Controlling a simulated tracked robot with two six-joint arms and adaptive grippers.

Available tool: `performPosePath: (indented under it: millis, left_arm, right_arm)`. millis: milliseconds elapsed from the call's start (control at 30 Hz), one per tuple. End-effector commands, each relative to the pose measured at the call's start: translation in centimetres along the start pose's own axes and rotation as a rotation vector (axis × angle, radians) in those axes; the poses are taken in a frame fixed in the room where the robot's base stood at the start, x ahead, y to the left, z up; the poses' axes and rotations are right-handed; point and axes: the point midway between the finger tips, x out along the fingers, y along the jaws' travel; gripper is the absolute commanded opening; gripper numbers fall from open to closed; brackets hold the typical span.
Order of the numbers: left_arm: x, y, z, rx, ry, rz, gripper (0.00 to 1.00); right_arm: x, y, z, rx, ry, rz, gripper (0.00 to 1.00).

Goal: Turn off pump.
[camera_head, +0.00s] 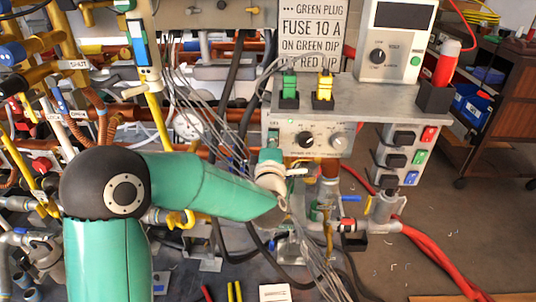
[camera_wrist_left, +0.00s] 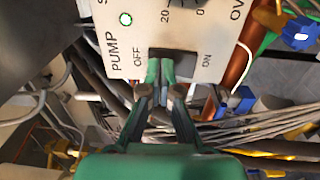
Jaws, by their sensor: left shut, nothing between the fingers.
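The pump switch is a dark rocker (camera_wrist_left: 186,64) on a pale control panel (camera_wrist_left: 212,36) in the left wrist view. It has OFF printed at its left and ON at its right, and a lit green lamp (camera_wrist_left: 126,19) beside the word PUMP. My left gripper (camera_wrist_left: 161,70) is shut and empty, its green fingertips over the left and middle part of the switch, hiding that part. I cannot tell touching from just in front, or which way the rocker tilts. In the head view my left gripper (camera_head: 273,141) is at the left end of the control box (camera_head: 322,126). My right gripper is not in view.
Knobs (camera_head: 306,139) sit right of the switch. Above are green (camera_head: 289,86) and yellow (camera_head: 324,86) plugs on a shelf. Loose grey cables (camera_head: 215,110) hang left of the box. Coloured rocker switches (camera_head: 404,138) stand to the right. Open floor (camera_head: 480,235) lies at the right.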

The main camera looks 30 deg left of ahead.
Motion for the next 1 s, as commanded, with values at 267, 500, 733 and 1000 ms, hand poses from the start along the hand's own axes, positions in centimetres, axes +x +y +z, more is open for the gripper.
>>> performPosePath:
  millis: [267, 500, 733, 1000]
  left_arm:
    - [-3.7, 0.7, 1.0, -0.001, -0.013, 0.003, 0.00]
    - [-8.9, 1.6, 0.9, 0.000, -0.014, 0.002, 0.00]
    - [-12.0, 2.0, 0.8, 0.001, -0.011, 0.001, 0.00]
    - [-12.7, 2.1, 0.6, 0.001, -0.006, 0.001, 0.00]
  right_arm:
    - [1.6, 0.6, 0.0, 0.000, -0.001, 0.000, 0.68]
    - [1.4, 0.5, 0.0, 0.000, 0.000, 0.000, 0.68]
    - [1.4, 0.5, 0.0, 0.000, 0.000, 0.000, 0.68]
    - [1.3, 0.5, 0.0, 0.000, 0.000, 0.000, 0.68]
